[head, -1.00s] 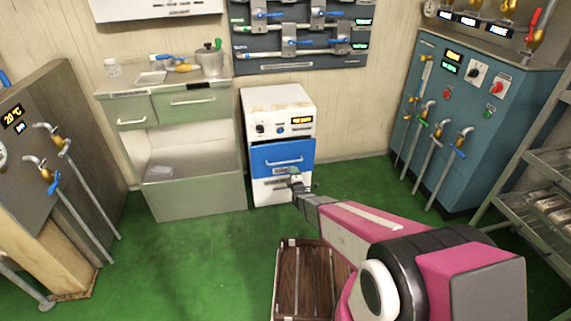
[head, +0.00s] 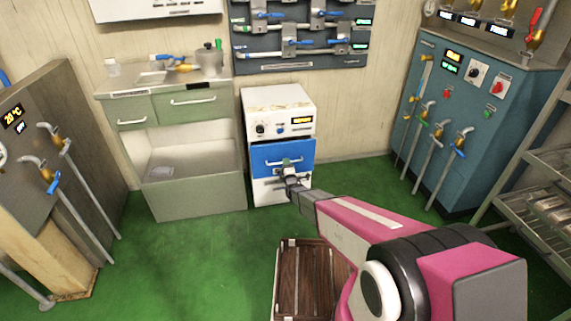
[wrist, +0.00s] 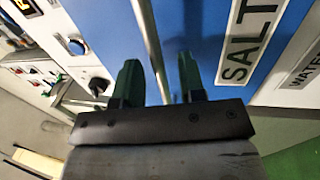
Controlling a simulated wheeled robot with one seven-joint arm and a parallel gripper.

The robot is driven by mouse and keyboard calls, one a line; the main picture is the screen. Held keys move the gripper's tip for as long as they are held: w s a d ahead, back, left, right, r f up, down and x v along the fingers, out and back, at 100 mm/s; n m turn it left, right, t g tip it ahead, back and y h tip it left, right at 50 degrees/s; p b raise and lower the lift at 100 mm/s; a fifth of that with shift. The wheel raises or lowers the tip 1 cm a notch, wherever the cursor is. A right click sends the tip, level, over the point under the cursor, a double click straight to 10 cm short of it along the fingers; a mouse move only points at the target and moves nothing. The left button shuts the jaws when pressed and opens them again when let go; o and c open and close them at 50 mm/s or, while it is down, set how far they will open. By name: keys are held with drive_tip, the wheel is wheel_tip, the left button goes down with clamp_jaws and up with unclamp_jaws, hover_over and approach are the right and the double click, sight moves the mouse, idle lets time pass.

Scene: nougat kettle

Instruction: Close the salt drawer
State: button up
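The salt drawer (head: 265,157) is the blue front in the white cabinet, with a pale bar handle. It fills much of the wrist view as a blue panel (wrist: 207,35) with a white "SALT" label (wrist: 250,38). A thin dark line shows along its top edge; how far it stands out is hard to tell. My gripper (head: 287,166) is at the handle. In the wrist view, my gripper (wrist: 160,78) has its two dark green fingers apart, with the handle bar (wrist: 151,40) running between them. I cannot tell whether either finger touches it.
The white cabinet (head: 277,101) has knobs and a display above the drawer, and a white front with a partly visible "WATER" label below. A green-grey counter (head: 198,196) stands close at left. A slatted wooden crate (head: 291,270) lies on the green floor beside my arm.

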sight(284, 157)
drive_tip(key=shift+x, duration=0.85)
clamp_jaws()
drive_tip(key=x, duration=0.4)
drive_tip(key=shift+w+f, duration=0.15)
drive_tip(key=shift+f, duration=0.25)
unclamp_jaws()
